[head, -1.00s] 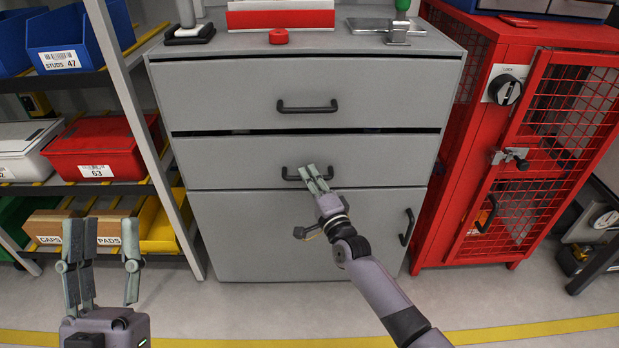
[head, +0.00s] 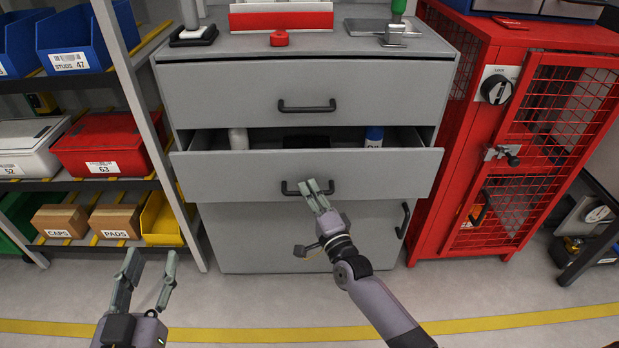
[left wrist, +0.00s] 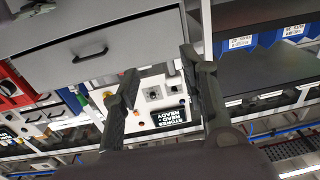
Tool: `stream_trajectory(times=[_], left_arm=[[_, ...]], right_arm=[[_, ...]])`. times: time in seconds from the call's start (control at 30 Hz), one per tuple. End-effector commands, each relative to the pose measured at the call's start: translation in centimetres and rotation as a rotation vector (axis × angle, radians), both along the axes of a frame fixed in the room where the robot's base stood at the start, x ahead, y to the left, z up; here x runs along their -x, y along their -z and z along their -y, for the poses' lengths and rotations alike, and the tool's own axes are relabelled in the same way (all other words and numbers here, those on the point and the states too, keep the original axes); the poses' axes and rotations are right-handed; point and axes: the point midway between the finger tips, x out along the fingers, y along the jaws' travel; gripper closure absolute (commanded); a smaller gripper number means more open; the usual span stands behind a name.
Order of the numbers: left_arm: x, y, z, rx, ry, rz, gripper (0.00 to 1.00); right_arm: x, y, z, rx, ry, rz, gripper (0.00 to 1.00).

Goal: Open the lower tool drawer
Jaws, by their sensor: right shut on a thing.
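The lower tool drawer (head: 230,176) is a grey drawer below the upper drawer (head: 230,93). It stands partly pulled out, and a white bottle (head: 238,139) and a blue-capped can (head: 374,137) show inside. My right gripper (head: 311,188) is shut on the black bar handle (head: 289,190) of this drawer. The fingers cover part of the handle. My left gripper (head: 149,282) is open and empty, low at the left, in front of the shelf. Its open fingers also show in the left wrist view (left wrist: 160,95), with nothing between them.
A red mesh cabinet (head: 435,210) stands close on the right. A shelf with bins, including a red bin (head: 112,145), stands on the left. A cupboard door (head: 260,240) lies below the drawer. The floor in front is clear, with a yellow line (head: 250,333).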

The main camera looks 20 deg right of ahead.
Motion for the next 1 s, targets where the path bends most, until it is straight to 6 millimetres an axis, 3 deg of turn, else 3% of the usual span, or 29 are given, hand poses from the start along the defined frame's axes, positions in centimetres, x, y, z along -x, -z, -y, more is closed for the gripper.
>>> stream_trajectory(times=[0.17,0.27,0.5,0.73,1.0], left_arm=[[1.5,5.8,-1.3,-0.085,-0.023,-0.338,0.60],[3.4,9.0,-2.3,-0.129,-0.034,-0.524,0.60],[9.7,14.3,-4.7,-0.218,-0.061,-0.927,0.60],[16.7,16.6,-6.9,-0.285,-0.083,-1.262,0.60],[17.0,15.7,-6.9,-0.287,-0.083,-1.275,0.60]], right_arm=[[2.9,-0.2,-0.8,0.003,-0.001,-0.007,1.00],[4.6,-0.1,-1.3,0.003,-0.001,-0.007,1.00],[8.6,-0.1,-2.4,0.002,-0.001,-0.007,1.00],[12.4,0.0,-3.5,0.004,-0.001,-0.007,1.00],[16.0,0.0,-4.5,0.004,-0.001,-0.005,1.00]])
